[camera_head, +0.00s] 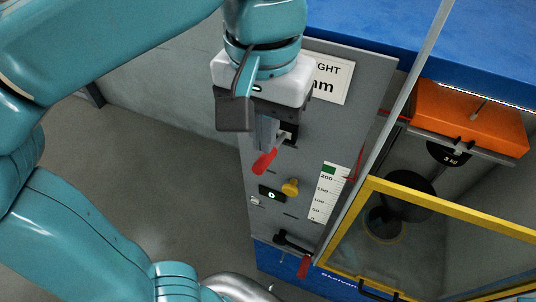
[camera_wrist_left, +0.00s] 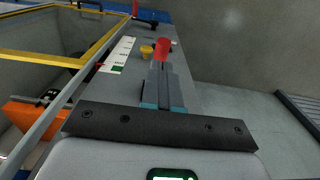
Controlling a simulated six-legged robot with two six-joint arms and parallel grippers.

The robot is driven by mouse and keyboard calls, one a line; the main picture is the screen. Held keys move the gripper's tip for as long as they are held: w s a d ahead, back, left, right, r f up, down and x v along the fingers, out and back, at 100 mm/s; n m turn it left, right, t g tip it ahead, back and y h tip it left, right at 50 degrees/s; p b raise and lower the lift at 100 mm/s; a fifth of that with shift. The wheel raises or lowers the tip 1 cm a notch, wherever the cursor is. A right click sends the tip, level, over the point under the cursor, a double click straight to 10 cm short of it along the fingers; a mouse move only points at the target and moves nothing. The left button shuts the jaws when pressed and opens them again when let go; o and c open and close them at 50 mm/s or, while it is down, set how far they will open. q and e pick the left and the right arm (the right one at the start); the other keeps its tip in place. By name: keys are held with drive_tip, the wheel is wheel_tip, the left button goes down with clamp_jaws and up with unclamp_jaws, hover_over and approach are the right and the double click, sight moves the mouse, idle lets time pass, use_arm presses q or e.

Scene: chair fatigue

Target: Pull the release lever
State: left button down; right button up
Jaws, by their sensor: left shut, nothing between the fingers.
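A lever with a red grip (camera_head: 264,162) sticks out from a slot in the grey panel (camera_head: 343,125). The red grip also shows in the left wrist view (camera_wrist_left: 163,48), just past the fingertips. My left gripper (camera_head: 268,140) is in front of the panel, right at the lever. Its fingers are shut with nothing between them; in the wrist view (camera_wrist_left: 162,76) they point at the red grip. I cannot tell whether they touch it. The gripper partly hides the slot and the lever's base. My right gripper is not in view.
A yellow-framed guard (camera_head: 440,207) and an orange block (camera_head: 470,118) are at right. Bare floor lies left.

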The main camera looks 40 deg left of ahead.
sight(265, 160)
use_arm(q)
drive_tip(key=shift+f, duration=0.1)
idle(0.4)
drive_tip(key=shift+f+b, duration=2.75)
drive_tip(key=shift+f, duration=0.55)
drive_tip(key=shift+r+p, duration=0.5)
drive_tip(key=r+p, duration=0.2)
drive_tip(key=s+r+p, duration=0.1)
drive_tip(key=r+p, duration=0.3)
drive_tip(key=shift+s+d+r, duration=0.15)
drive_tip(key=shift+s+d, duration=0.05)
drive_tip(key=shift+s, duration=0.05)
drive_tip(key=shift+r, duration=0.3)
drive_tip(key=shift+s+r+p, duration=0.3)
drive_tip(key=shift+r, duration=0.5)
drive_tip(key=shift+d, duration=0.1)
